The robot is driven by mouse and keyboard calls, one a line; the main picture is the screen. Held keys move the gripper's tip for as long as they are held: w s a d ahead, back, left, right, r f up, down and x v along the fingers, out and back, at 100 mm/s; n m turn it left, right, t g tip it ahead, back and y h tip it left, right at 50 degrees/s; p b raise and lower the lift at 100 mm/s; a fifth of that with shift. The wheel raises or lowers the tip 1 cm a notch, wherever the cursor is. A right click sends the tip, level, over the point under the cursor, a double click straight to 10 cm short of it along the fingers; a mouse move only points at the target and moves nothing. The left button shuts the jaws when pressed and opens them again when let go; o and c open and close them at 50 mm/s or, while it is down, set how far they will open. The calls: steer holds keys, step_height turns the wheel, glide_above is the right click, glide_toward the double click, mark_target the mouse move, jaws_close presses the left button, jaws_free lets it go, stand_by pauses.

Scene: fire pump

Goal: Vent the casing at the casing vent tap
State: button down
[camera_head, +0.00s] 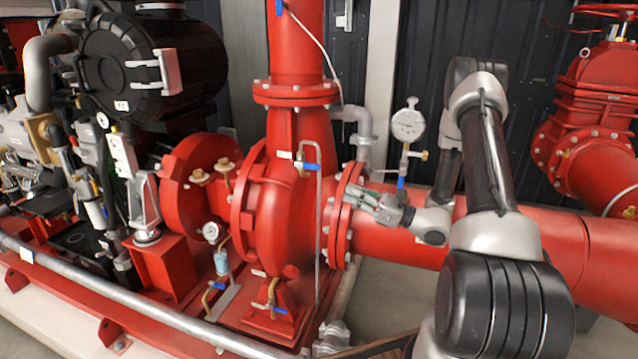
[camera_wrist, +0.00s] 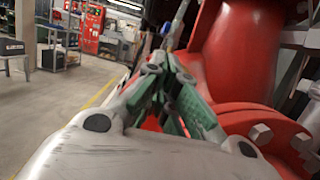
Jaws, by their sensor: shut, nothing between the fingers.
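The red pump casing (camera_head: 283,215) stands in the middle of the head view. On its upper part sits a small tap with a blue lever (camera_head: 308,165), beside a white label; this looks like the casing vent tap. A thin grey pipe (camera_head: 318,215) runs down from it along the casing. My gripper (camera_head: 362,196) is right of the tap and apart from it, in front of the flange, pointing left towards the casing. In the wrist view its green-padded fingers (camera_wrist: 163,62) are together and empty. The tap cannot be made out clearly there.
The bolted flange (camera_head: 345,215) and red pipe (camera_head: 390,250) lie close to my gripper. Lower taps with blue levers (camera_head: 277,308) sit near the base. Open floor (camera_wrist: 45,110) shows left in the wrist view.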

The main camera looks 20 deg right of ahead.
glide_toward(307, 166)
steer(key=w+a+f, duration=0.2)
steer(key=w+a, duration=0.1)
steer(key=a, duration=0.1)
steer(key=shift+w+a, duration=0.35)
steer(key=shift+d+r, duration=0.2)
stand_by(0.4)
